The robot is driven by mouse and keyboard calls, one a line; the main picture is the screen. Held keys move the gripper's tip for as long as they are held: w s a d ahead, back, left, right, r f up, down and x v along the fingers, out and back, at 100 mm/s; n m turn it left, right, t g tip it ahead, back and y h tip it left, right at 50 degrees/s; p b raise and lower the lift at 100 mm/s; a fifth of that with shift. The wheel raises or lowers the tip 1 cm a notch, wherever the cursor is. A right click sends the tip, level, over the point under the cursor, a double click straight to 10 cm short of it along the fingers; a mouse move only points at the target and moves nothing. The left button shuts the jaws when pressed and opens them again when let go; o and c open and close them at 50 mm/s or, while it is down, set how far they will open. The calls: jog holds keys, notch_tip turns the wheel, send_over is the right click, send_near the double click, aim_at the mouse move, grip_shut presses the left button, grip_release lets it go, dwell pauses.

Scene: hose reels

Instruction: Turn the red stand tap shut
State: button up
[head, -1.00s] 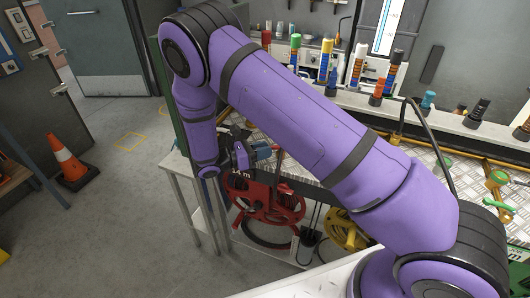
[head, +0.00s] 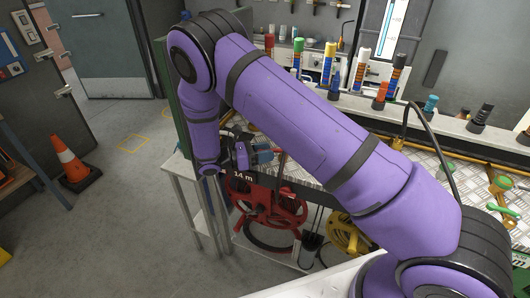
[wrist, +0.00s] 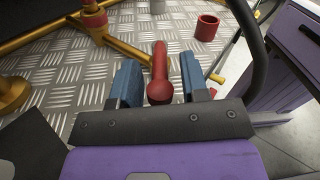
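The red tap handle (wrist: 160,75) shows in the wrist view as a smooth red lever with a rounded end, lying between my gripper's two blue fingers. My gripper (wrist: 160,82) is open, with a gap showing on both sides of the handle. In the head view my gripper (head: 264,155) is over the left end of the metal-plated bench, and a small red lever (head: 281,159) shows just beyond its fingertips. The tap's body is hidden under the handle and gripper.
A red hose reel (head: 270,207) and a yellow reel (head: 347,238) hang below the bench. In the wrist view, yellow pipework (wrist: 95,22) is at upper left, a red cup-like piece (wrist: 206,27) lies beyond the handle, and a dark hose (wrist: 249,45) curves at right.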

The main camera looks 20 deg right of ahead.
jog(key=a, duration=1)
jog(key=shift+w+a, duration=0.3)
jog(key=shift+a, duration=0.1)
